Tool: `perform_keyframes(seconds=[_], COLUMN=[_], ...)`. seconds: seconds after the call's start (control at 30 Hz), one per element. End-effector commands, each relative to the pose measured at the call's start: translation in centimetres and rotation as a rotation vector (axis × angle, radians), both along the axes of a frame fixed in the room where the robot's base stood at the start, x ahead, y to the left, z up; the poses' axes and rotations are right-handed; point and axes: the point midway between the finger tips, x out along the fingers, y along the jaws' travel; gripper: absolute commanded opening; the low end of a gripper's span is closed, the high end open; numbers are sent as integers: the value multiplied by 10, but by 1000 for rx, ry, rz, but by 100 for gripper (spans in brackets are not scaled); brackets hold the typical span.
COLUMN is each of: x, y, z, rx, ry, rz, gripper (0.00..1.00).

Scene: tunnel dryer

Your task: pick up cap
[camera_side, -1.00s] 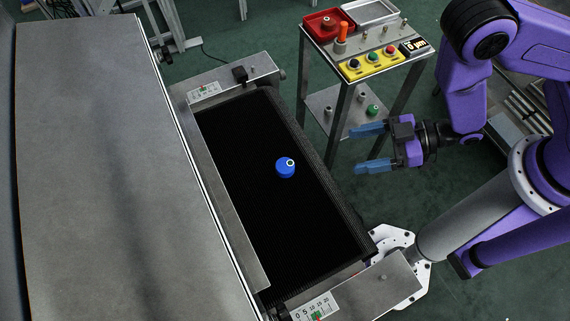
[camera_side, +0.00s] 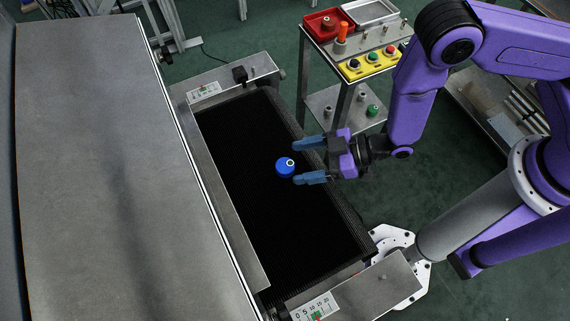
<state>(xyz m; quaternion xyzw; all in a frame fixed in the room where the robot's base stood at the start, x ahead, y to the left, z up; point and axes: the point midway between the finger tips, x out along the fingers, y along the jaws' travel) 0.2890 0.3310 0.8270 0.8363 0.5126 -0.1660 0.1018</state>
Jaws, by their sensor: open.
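The cap (camera_side: 285,168) is a small blue round piece with a white ring mark on top. It sits on the black conveyor belt (camera_side: 250,215), near the middle of the belt's length. My gripper (camera_side: 302,163) is open, with two blue fingers pointing left. In the picture its fingertips are close to the right side of the cap, one above it and one just below. Whether the fingers are at the cap's height or above it, and whether they touch it, I cannot tell.
A large grey dryer housing (camera_side: 95,150) borders the belt on the left. Metal end plates with scales (camera_side: 205,92) stand at both belt ends.

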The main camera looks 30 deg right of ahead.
Motion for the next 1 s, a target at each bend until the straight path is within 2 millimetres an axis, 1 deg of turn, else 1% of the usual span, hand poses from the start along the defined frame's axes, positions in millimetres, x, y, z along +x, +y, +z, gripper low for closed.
perform_keyframes(seconds=[0.1, 0.23, 0.33, 0.57, 0.6, 0.67, 0.7, 0.73, 0.77, 1.0], x=[6, 11, 13, 13, 13, 13, 13, 13, 13, 13], y=[12, 21, 25, 25, 25, 25, 25, 25, 25, 25], z=[-8, -12, -14, -14, -14, -14, -14, -14, -14, -13], rx=[1, -1, -1, -1, -1, -1, -1, -1, -1, 0], ry=[0, 0, 0, 0, 0, 0, 0, 0, 0, 0], rz=[1, 0, 0, 0, 0, 0, 0, 0, 0, 0], gripper=[76, 76, 76, 76, 63, 43, 30, 21, 14, 14])
